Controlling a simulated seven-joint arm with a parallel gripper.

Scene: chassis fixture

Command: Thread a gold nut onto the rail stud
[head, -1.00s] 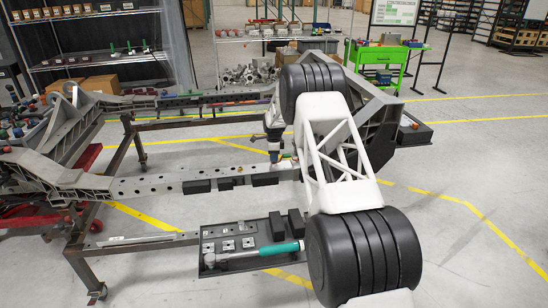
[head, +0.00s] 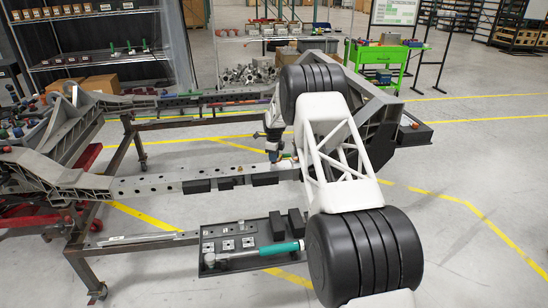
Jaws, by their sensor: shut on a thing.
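The near chassis rail (head: 148,186) runs across the middle of the head view, a grey beam with a row of holes. My gripper (head: 273,157) points down at the rail's right part, beside my white arm. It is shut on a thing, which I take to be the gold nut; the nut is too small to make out. A small copper-coloured spot (head: 240,169) shows on the rail just left of my gripper. The stud under the gripper cannot be made out, and whether nut and stud touch cannot be told.
Black blocks (head: 197,187) line the rail's near side. A dark tray (head: 213,266) in front holds square metal plates, black blocks and a teal-handled tool (head: 280,248). A large grey bracket (head: 384,125) stands right of my arm. Open floor lies at the right.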

